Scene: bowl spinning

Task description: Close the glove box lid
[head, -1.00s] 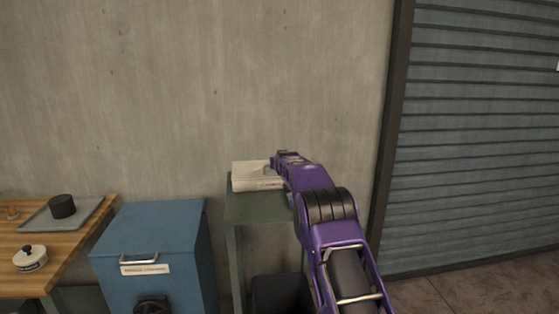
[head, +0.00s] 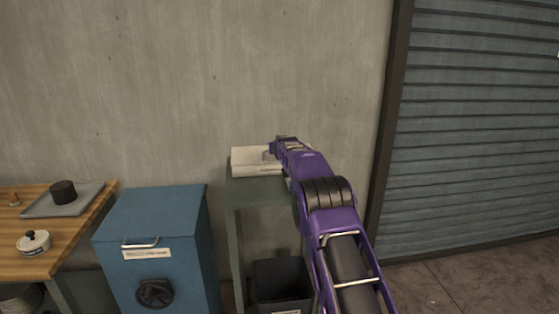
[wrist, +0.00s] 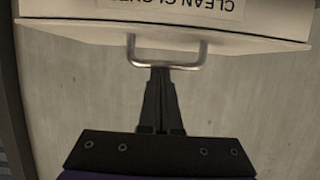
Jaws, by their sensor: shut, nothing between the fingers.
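The glove box (head: 250,155) is a white, flat box on a grey-green stand (head: 262,190) against the wall in the head view. In the wrist view its pale panel (wrist: 65,25) fills the top, with an upside-down "CLEAN GLOVES" label (wrist: 175,5). A bent metal handle (wrist: 203,52) sticks out from the panel's edge. My gripper (wrist: 160,72) is shut and empty, its fingertips at the middle of the handle. I cannot tell whether they touch it. In the head view my gripper (head: 274,148) covers the box's right part. How far the lid stands open is unclear.
A black bin (head: 280,284) stands under the stand. A blue cabinet (head: 150,220) and a wooden table (head: 50,260) with a grey tray (head: 90,199) and a white lidded pot (head: 35,243) are to the left. A shutter (head: 480,130) is at the right, with open floor below.

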